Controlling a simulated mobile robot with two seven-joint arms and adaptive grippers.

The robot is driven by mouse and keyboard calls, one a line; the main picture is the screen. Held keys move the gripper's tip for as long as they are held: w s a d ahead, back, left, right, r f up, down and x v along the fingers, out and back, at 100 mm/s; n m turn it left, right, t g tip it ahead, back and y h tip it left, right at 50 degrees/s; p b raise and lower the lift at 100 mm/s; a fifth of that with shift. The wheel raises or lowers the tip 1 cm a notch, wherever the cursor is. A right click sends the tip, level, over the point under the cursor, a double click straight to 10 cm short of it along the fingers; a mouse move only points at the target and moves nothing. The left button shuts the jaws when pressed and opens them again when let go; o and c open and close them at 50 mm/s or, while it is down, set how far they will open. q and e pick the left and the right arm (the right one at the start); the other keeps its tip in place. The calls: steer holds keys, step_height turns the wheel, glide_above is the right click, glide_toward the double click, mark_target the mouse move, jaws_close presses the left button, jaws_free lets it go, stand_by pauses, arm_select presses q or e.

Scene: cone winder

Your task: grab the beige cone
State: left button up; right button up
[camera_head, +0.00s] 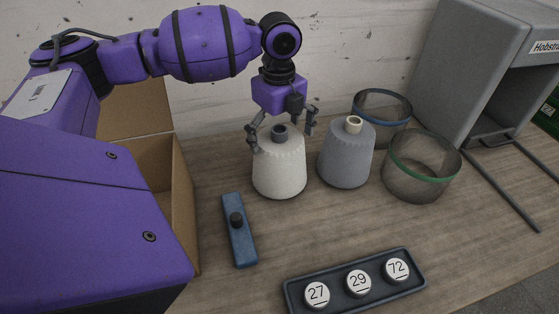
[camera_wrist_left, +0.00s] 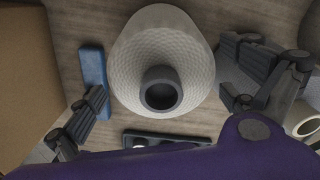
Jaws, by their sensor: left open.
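The beige cone (camera_head: 279,168), pale off-white with a dark grey tube at its top, stands upright on the wooden table. In the left wrist view the beige cone (camera_wrist_left: 160,48) is seen from above, with its dark tube opening facing the camera. My left gripper (camera_head: 282,133) is open, pointing down over the cone, with one finger on each side of its upper part. In the left wrist view my left gripper (camera_wrist_left: 166,92) has a finger on either side, with visible gaps to the cone. I cannot tell whether a finger touches it. My right gripper is not in view.
A grey cone (camera_head: 345,160) with a beige tube stands close on the right. Beyond it are blue-rimmed (camera_head: 382,92) and green-rimmed (camera_head: 421,179) cylinders. A cardboard box (camera_head: 183,205), a blue block with a black knob (camera_head: 241,245) and a dark tray (camera_head: 293,290) of numbered discs lie around.

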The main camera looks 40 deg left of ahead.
arm_select(q)
steer(key=c, duration=1.8)
steer(key=shift+r, duration=0.1)
steer(key=shift+c, duration=0.5)
